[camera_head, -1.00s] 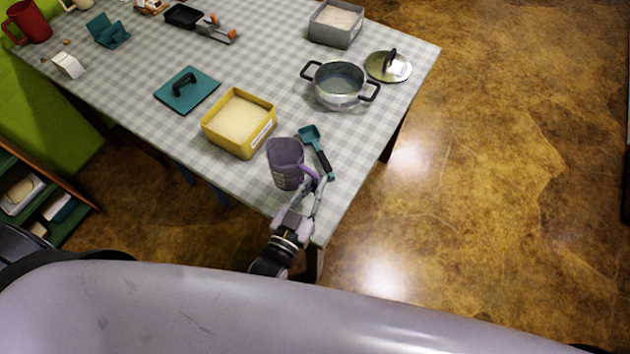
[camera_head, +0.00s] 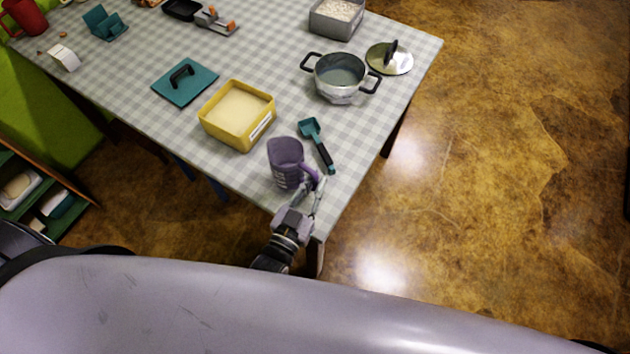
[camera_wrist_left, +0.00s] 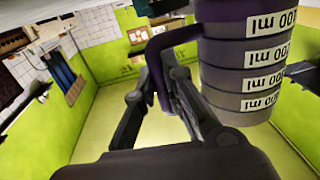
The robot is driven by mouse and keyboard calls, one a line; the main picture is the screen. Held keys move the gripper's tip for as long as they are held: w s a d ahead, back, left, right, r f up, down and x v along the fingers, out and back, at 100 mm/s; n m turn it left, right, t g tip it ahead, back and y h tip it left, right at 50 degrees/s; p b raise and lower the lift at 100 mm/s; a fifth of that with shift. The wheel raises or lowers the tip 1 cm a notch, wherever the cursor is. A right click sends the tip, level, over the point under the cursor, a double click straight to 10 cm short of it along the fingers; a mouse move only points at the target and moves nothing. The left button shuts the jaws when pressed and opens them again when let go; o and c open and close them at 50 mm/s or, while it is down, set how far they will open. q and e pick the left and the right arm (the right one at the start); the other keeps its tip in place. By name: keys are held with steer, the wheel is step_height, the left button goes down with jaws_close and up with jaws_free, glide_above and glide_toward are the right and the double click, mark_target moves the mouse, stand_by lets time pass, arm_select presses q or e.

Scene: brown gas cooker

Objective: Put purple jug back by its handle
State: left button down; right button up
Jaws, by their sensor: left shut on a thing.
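The purple jug (camera_head: 286,163) is upright at the near right corner of the checked table (camera_head: 352,140). I cannot tell whether its base touches the cloth. My left gripper (camera_head: 312,188) is shut on the jug's handle (camera_head: 308,171), on the jug's near right side. In the left wrist view the jug (camera_wrist_left: 245,60) shows large at upper right with white "ml" bands. Its purple handle (camera_wrist_left: 172,38) runs between the fingers of the left gripper (camera_wrist_left: 165,75). My right gripper is not in view.
A teal scoop (camera_head: 316,145) lies just right of the jug. A yellow box (camera_head: 213,130) stands behind it to the left. A pot (camera_head: 341,93), a lid (camera_head: 398,62) and a grey container (camera_head: 325,27) are farther back. The table edge is close to the gripper.

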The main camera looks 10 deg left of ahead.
arm_select(q)
steer(key=shift+f+b, duration=0.55)
steer(key=shift+f, duration=0.2)
stand_by(0.6)
steer(key=c, duration=1.7)
jaws_free()
steer(key=shift+o, duration=0.5)
steer(key=shift+p+v, duration=0.45)
steer(key=shift+v, duration=0.95)
steer(key=shift+p+v, duration=0.55)
steer(key=shift+v, duration=2.05)
steer(key=shift+d, duration=0.1)
